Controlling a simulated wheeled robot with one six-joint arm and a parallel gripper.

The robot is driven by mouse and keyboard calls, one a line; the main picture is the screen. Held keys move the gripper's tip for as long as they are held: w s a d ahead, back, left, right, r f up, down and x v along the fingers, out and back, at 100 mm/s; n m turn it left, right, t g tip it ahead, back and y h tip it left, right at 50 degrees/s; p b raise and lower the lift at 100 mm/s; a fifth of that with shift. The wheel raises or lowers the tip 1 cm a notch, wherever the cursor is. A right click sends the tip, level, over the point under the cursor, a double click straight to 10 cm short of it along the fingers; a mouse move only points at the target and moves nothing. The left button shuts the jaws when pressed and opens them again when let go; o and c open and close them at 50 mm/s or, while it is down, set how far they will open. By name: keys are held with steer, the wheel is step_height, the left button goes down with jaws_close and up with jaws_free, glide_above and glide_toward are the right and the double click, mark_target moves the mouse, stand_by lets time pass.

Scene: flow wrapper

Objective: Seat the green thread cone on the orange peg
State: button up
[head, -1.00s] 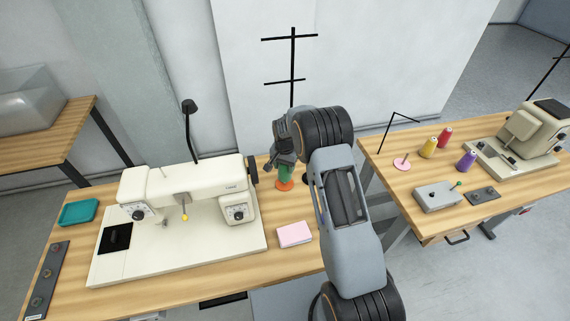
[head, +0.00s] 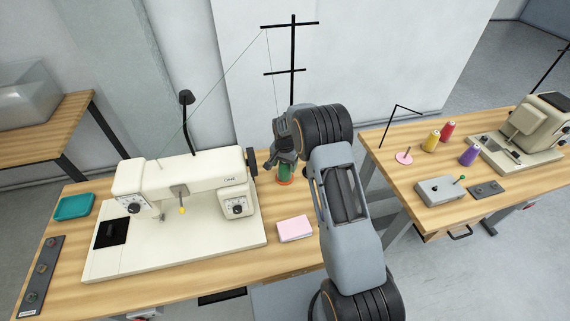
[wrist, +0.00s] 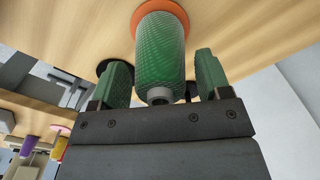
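The green thread cone (head: 285,173) stands upright at the foot of the black stand, between the white sewing machine and my arm. In the wrist view the cone (wrist: 161,55) has its wide end against the orange disc (wrist: 137,14), with no gap visible. The orange disc also shows in the head view (head: 284,183). The peg itself is hidden inside the cone. My gripper (wrist: 162,60) is open, with one finger on each side of the cone and a narrow gap at both. In the head view my gripper (head: 286,154) covers the cone's top.
The sewing machine (head: 185,175) stands close on the left, and a pink pad (head: 295,229) lies in front. The black thread stand (head: 293,60) rises behind my gripper. A thin thread runs from its top bar to the machine. Several thread cones stand on the right table (head: 400,185).

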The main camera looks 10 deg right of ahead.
steer(key=shift+o, duration=0.9)
step_height(320, 180, up, 14)
steer(key=b, duration=0.1)
steer(key=shift+b, duration=0.4)
steer(key=shift+f, duration=0.1)
steer(key=s+r+n+t, duration=0.2)
steer(key=s+r+n, duration=0.1)
steer(key=s, duration=1.1)
steer(key=s+r+n+t, duration=0.2)
steer(key=s+r+n, duration=0.2)
steer(key=s, duration=1)
steer(key=shift+v, duration=1.25)
steer(key=shift+w+d, duration=0.1)
